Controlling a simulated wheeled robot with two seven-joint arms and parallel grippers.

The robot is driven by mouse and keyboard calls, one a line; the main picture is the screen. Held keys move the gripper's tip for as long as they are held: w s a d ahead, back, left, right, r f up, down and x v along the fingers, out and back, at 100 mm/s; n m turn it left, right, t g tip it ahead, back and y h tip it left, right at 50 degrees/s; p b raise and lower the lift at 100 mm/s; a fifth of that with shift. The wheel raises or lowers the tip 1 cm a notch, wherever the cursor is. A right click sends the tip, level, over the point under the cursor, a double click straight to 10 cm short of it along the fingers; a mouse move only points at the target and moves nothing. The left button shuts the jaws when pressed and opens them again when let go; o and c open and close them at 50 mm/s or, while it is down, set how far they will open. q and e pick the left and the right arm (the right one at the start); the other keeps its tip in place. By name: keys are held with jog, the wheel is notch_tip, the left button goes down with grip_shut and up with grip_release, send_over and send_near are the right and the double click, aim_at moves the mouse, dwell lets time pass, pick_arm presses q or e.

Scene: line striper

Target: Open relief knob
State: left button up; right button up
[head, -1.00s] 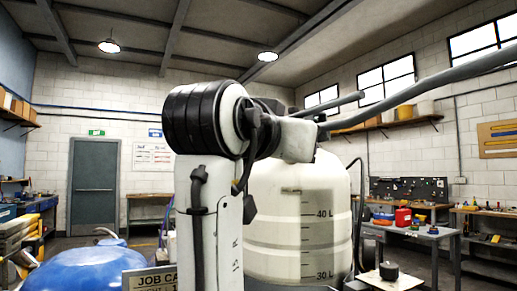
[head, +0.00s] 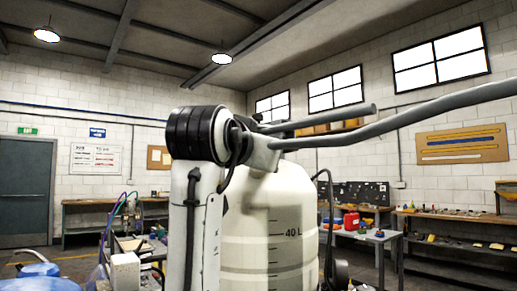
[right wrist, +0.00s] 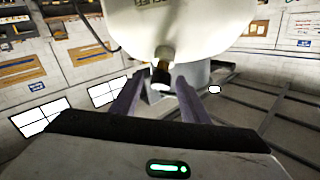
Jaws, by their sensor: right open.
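The line striper's white tank (head: 275,225), with litre marks, stands behind my white arm link in the head view. In the right wrist view, which is upside down, a large pale rounded body (right wrist: 185,25) fills the top. A small dark fitting (right wrist: 160,73) sits at its edge, between the tips of my right gripper (right wrist: 158,84) as seen from the camera. I cannot tell whether this fitting is the relief knob or how far away it is. My right gripper is open, with nothing visibly held. My left gripper is out of view.
A grey handlebar (head: 400,127) runs across the right of the head view, close to my arm joint. A blue rounded thing (head: 40,284) is at lower left. A workbench (head: 365,234) with several items stands behind the tank. A grey door (head: 25,190) is far left.

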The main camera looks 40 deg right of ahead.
jog(key=shift+w+d, duration=0.25)
jog(key=shift+d, duration=0.1)
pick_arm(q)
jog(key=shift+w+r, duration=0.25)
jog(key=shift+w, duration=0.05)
pick_arm(e)
jog(key=c, duration=1)
jog(key=m+g, duration=0.2)
jog(key=m, duration=0.1)
jog(key=shift+m, duration=0.3)
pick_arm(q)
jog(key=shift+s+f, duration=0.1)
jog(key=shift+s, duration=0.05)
pick_arm(e)
jog(key=shift+m+g, duration=1.2)
jog(key=o, duration=1)
